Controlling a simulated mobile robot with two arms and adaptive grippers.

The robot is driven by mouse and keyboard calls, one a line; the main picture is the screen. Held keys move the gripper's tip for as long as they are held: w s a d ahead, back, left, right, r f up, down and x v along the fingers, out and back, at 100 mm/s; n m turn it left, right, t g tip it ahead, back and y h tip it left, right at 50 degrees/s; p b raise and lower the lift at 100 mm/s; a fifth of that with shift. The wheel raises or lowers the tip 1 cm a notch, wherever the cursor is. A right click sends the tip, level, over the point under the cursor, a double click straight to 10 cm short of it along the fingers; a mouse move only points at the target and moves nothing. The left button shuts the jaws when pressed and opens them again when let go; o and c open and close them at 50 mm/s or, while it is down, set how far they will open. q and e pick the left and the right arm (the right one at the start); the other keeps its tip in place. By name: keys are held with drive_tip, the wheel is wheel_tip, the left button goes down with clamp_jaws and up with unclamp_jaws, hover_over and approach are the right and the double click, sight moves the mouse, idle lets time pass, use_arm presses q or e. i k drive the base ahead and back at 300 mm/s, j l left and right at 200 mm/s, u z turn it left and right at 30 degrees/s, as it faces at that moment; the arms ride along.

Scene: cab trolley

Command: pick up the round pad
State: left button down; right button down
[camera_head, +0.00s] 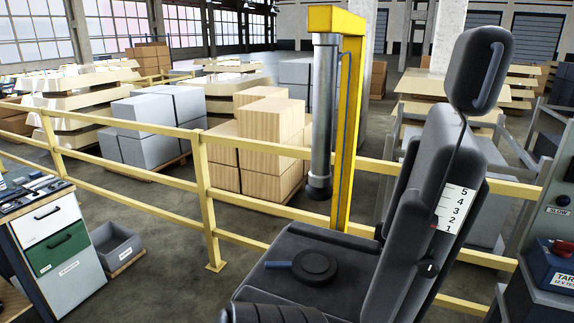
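A black round pad (316,265) lies on the dark seat cushion (283,292) of a cab seat. A short blue bar (278,265) sticks out from its left side. The seat's tall backrest (408,240) stands to the right of the pad, with a headrest (480,70) on top. Neither of my grippers shows in the head view. Nothing is seen touching the pad from above.
A yellow post (350,130) with a hanging grey cylinder (324,110) stands behind the seat. Yellow railing (203,185) runs behind. A drawer cabinet (62,245) and grey bin (115,247) are at left. A control box (552,268) is at right.

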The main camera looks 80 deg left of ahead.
sight(313, 267)
drive_tip(key=u, duration=2.35)
